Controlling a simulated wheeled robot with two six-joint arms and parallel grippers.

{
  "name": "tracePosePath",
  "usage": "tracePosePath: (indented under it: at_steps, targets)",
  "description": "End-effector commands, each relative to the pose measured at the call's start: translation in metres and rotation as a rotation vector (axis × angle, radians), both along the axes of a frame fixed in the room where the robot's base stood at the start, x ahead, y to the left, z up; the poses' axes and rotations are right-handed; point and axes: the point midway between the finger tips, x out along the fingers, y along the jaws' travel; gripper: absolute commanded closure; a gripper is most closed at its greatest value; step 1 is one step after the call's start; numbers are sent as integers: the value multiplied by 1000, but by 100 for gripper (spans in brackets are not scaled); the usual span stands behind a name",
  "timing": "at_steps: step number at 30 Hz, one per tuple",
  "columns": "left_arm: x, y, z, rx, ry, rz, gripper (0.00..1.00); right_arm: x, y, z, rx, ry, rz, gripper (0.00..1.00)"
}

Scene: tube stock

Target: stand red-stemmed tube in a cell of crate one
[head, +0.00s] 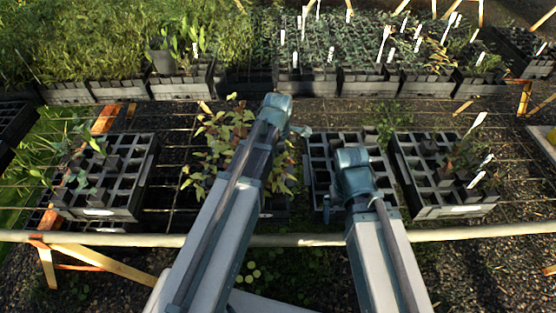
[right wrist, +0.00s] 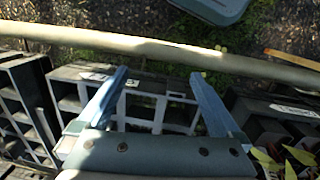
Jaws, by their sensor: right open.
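My right gripper (right wrist: 158,74) is open over a mostly empty black crate (head: 320,150), with nothing seen between its fingers. This crate's cells also show in the right wrist view (right wrist: 150,112). In the head view the right wrist (head: 352,165) hides part of that crate. My left arm ends at a wrist (head: 276,106) beside the leafy plants; its fingers cannot be made out. The right crate (head: 460,211) holds several tubes with small plants, and the left crate (head: 95,213) holds others. I cannot tell which tube is red-stemmed or which crate is crate one.
Reddish-green leafy plants (head: 215,140) stand between the left and middle crates. A pale rail (head: 480,230) runs along the near edge of the wire bench. Full plant crates (head: 180,87) line the back. Bare wire mesh (head: 180,115) shows between the rows.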

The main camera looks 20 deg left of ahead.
Motion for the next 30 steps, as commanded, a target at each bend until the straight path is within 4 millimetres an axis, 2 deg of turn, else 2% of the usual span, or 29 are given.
tracePosePath:
  at_steps: [17,18,23,30]
  targets:
    - [0,0,-6,0,0,0,100,0,0,-6,0,0,0,0]
    - [0,0,-5,0,0,0,32,0,0,-5,0,0,0,0]
    - [0,0,-5,0,0,0,4,0,0,-5,0,0,0,0]
    - [0,0,-3,0,0,0,4,0,0,-3,0,0,0,0]
